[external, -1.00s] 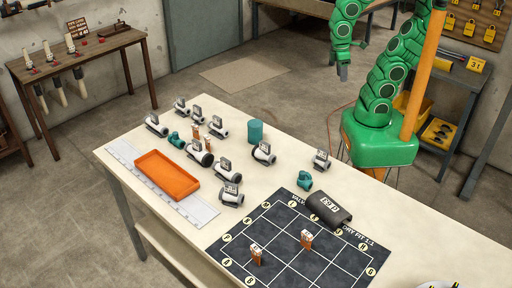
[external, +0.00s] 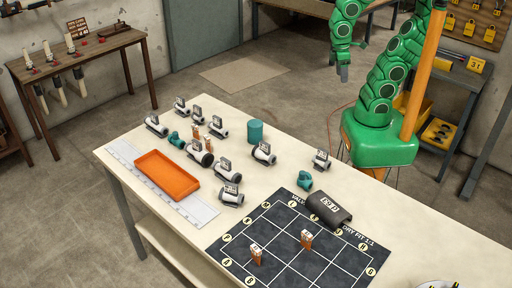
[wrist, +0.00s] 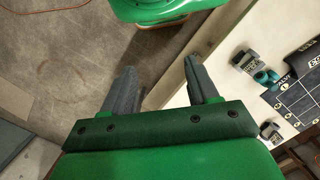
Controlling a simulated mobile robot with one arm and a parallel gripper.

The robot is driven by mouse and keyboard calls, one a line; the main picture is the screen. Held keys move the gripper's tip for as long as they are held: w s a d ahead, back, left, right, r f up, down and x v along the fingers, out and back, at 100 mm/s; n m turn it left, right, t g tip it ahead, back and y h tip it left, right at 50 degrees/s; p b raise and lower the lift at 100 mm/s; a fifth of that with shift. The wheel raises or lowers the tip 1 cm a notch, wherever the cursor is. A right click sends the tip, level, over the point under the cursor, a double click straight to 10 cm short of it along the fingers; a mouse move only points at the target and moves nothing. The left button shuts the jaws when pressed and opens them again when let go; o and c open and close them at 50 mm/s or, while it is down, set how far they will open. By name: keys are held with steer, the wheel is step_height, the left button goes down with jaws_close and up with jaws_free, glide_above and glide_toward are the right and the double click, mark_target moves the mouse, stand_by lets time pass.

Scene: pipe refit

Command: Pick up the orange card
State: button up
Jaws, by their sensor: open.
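No flat orange card can be made out for certain. Small orange-brown upright pieces with pale tops stand on the dark gridded mat (external: 290,275): one nearer the front left (external: 256,258), one near the middle (external: 306,240). Similar orange-brown pieces (external: 208,146) stand among the white pipe fittings, partly hidden. My gripper (external: 344,73) hangs open and empty beyond the table's far side, well away from all of these. In the wrist view my gripper's fingers (wrist: 158,70) are apart, with floor and the table edge behind them.
An orange tray (external: 167,178) lies on a white ruled strip at the table's left. Several white pipe fittings (external: 228,168) with grey tags, a teal cylinder (external: 255,131) and a dark curved cover (external: 329,209) stand on the table.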

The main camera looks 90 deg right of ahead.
steer(key=shift+o, duration=1)
